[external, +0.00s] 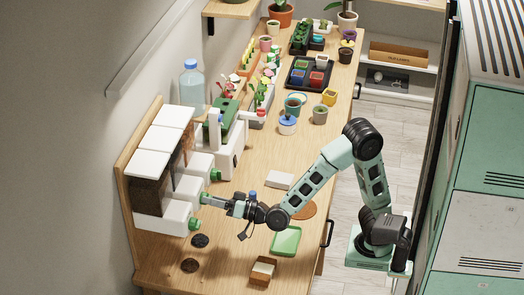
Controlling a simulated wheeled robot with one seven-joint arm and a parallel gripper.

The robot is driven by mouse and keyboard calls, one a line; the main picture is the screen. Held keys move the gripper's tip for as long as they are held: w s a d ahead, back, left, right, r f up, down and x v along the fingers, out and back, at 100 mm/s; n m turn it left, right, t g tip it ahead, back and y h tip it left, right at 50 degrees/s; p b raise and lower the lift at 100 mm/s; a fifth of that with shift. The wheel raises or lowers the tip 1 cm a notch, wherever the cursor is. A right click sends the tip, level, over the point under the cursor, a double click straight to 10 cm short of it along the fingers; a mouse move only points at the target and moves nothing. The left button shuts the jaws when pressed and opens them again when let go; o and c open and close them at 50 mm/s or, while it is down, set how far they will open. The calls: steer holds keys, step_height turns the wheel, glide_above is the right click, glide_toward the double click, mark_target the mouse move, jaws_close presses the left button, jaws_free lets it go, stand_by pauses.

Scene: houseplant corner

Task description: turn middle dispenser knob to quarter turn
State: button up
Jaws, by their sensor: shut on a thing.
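The dispenser (160,142) stands against the wall at the left end of the bench, with a wooden back board, dark-filled bins and white spout boxes below. Green knobs stick out to the right from the white boxes: the far knob (215,175), the middle knob (205,198) and the near knob (194,223). My gripper (208,199) reaches in level from the right and is shut on the middle knob. Its fingers largely cover that knob, so its turn angle cannot be told.
Dark discs (200,240) lie in front of the dispenser. A green tray (286,241), a small wooden box (263,270) and a white block (280,180) lie near my arm. A white machine (229,150), a bottle (192,86) and several potted plants stand farther back.

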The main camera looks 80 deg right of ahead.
stand_by(0.3)
steer(key=o, duration=1)
steer(key=s, duration=0.5)
steer(key=s+f+b, duration=0.1)
steer(key=s, duration=0.5)
steer(key=s+f, duration=0.1)
steer(key=s, duration=0.5)
steer(key=shift+s+f+b, duration=0.15)
steer(key=shift+b, duration=0.25)
